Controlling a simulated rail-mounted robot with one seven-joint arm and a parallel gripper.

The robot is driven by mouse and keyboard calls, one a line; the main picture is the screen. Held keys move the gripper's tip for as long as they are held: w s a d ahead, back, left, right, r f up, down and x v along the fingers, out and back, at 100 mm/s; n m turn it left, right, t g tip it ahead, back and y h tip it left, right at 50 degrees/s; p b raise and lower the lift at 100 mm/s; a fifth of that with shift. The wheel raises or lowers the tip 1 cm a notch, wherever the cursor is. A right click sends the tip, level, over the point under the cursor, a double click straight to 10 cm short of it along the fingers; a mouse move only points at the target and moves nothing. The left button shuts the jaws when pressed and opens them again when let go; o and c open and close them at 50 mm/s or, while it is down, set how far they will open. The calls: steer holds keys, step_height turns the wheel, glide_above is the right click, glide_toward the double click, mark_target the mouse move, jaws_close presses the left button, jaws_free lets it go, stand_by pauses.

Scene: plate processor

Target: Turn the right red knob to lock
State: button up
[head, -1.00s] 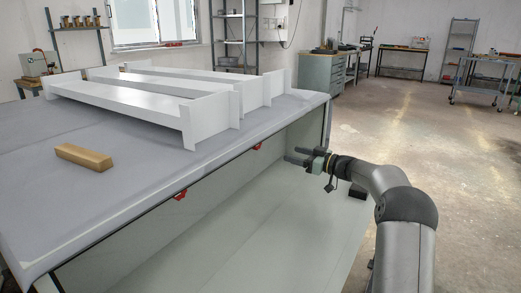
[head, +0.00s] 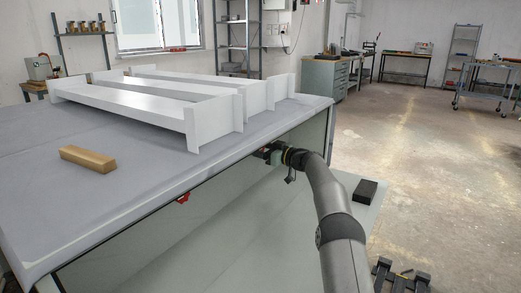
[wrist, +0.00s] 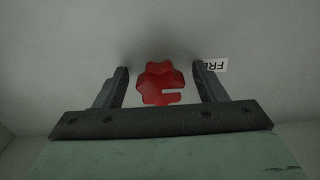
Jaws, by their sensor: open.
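The right red knob (wrist: 155,82) shows in the wrist view as a lobed red disc with a pale notch on its right side, against a grey panel. My gripper (wrist: 162,82) is open, with one finger on each side of the knob and a gap between knob and fingers. In the head view my gripper (head: 267,152) is at the front panel under the table edge and hides most or all of this knob. The other red knob (head: 182,198) is further left on the same panel, apart from the gripper.
A partly hidden label (wrist: 217,65) reading "FR" is right of the knob. The table (head: 150,185) overhangs the panel and carries white beams (head: 160,105) and a wooden block (head: 88,159). A black block (head: 366,191) lies on the lower board.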

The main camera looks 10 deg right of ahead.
steer(key=shift+c, duration=0.2)
steer(key=c, duration=0.9)
steer(key=shift+m, duration=0.4)
steer(key=m+p, duration=0.1)
steer(key=m, duration=0.2)
steer(key=shift+r+m, duration=0.15)
steer(key=shift+m, duration=0.25)
steer(key=m+p, duration=0.2)
steer(key=m, duration=0.2)
steer(key=shift+s+a+r, duration=0.1)
steer(key=m+p, duration=0.3)
steer(key=m, duration=0.2)
steer(key=shift+r+m+p, duration=0.1)
steer(key=shift+m+p, duration=1.35)
steer(key=shift+m, duration=0.65)
